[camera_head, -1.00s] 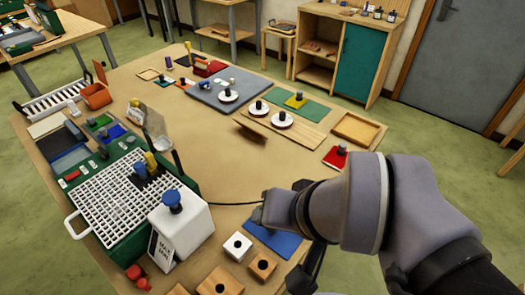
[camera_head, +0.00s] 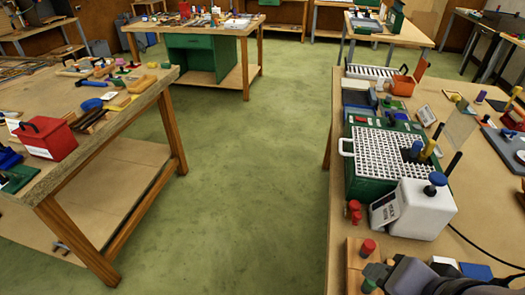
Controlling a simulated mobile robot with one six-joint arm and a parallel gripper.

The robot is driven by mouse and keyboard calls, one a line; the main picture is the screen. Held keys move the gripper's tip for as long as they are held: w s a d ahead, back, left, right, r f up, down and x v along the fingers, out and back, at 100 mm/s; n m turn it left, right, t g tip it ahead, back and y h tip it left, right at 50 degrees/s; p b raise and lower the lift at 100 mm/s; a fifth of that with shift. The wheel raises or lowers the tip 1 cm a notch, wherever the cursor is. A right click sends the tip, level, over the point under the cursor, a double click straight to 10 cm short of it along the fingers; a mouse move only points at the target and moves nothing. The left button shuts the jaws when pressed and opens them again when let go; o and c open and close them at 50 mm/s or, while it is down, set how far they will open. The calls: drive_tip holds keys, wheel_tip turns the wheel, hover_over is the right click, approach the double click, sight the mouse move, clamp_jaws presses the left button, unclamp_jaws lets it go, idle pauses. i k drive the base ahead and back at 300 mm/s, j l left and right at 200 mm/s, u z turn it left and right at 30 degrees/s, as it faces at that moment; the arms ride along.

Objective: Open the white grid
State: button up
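The white grid (camera_head: 386,152) lies flat on top of a green box (camera_head: 371,188) at the left edge of the right-hand workbench. A dark block and a yellow-handled tool stand at the grid's right end. Only a grey-purple part of my arm shows at the bottom right, below the white machine. My gripper's fingers are not in view.
A white machine with a blue knob (camera_head: 415,208) stands close in front of the grid. Another bench (camera_head: 103,115) with a red box (camera_head: 43,138) is at the left. Green floor (camera_head: 250,190) between the benches is clear.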

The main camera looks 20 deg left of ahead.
sight(379, 139)
drive_tip(key=k+j+u, duration=0.1)
drive_tip(key=u, duration=0.15)
drive_tip(key=i+j+u, duration=0.15)
drive_tip(key=j, duration=0.25)
drive_tip(key=i+j+u, duration=0.15)
drive_tip(key=j, duration=0.2)
drive_tip(key=i+j+u, duration=0.15)
drive_tip(key=i+j, duration=0.15)
